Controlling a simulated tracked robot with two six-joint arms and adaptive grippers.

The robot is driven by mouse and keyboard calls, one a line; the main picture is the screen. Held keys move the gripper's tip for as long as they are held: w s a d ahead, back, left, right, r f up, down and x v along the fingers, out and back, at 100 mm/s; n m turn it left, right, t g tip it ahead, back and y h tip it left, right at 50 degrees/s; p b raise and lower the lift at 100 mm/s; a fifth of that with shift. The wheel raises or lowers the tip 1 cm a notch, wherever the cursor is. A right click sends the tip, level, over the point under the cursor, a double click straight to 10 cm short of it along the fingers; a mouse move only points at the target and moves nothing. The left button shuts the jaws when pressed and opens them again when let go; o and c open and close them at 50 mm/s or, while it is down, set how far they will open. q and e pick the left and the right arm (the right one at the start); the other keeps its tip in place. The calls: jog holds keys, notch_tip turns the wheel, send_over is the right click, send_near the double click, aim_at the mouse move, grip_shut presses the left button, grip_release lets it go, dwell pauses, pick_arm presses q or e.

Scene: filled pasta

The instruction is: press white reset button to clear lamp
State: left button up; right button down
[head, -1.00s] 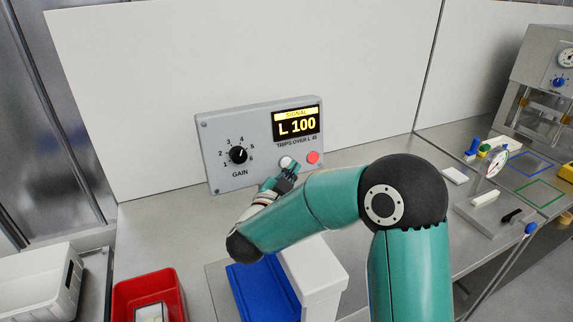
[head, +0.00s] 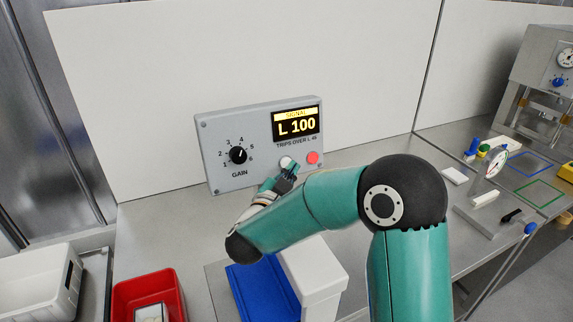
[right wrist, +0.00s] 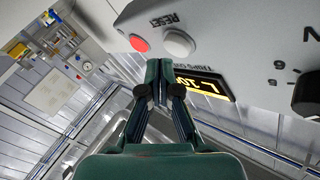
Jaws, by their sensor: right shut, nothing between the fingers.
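The grey panel box (head: 222,125) stands against the white wall, with a GAIN knob (head: 238,155) and a yellow display (head: 297,125) reading SIGNAL L 100. The white reset button (head: 286,162) is low on the panel, beside the lit red lamp (head: 312,157). In the right wrist view the white button (right wrist: 178,43) and red lamp (right wrist: 138,42) both show clearly. My right gripper (head: 294,169) is shut and empty, its tips just in front of the panel near the button. In the wrist view its tips (right wrist: 158,66) appear apart from the button. My left gripper is out of view.
A blue tray (head: 255,290) and a white block (head: 318,270) stand below my right arm. A red bin (head: 122,290) and a white bin (head: 30,275) are at the lower left. A press (head: 545,75) and small parts stand at the right. The counter left of the panel is clear.

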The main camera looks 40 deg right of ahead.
jog(key=shift+w+d, duration=0.35)
jog(key=shift+w, duration=0.4)
dwell(0.9)
jog(key=shift+s+b, duration=0.15)
jog(key=shift+b, duration=0.2)
jog(key=shift+s+a, duration=0.3)
jog(key=shift+s, duration=0.35)
jog(key=shift+s+a+r+b, duration=0.15)
jog(key=shift+s+b, duration=0.15)
jog(key=shift+s, duration=0.1)
jog(key=shift+s+a+r+b, duration=0.1)
jog(key=shift+s+a, duration=0.1)
jog(key=shift+s, duration=0.45)
jog(key=shift+s+a+r+b, duration=0.1)
jog(key=shift+s+a+r, duration=0.1)
jog(key=shift+s, duration=0.45)
jog(key=shift+s+a+r+b, duration=0.1)
jog(key=shift+s+a, duration=0.1)
jog(key=shift+s, duration=0.45)
jog(key=shift+w, duration=0.1)
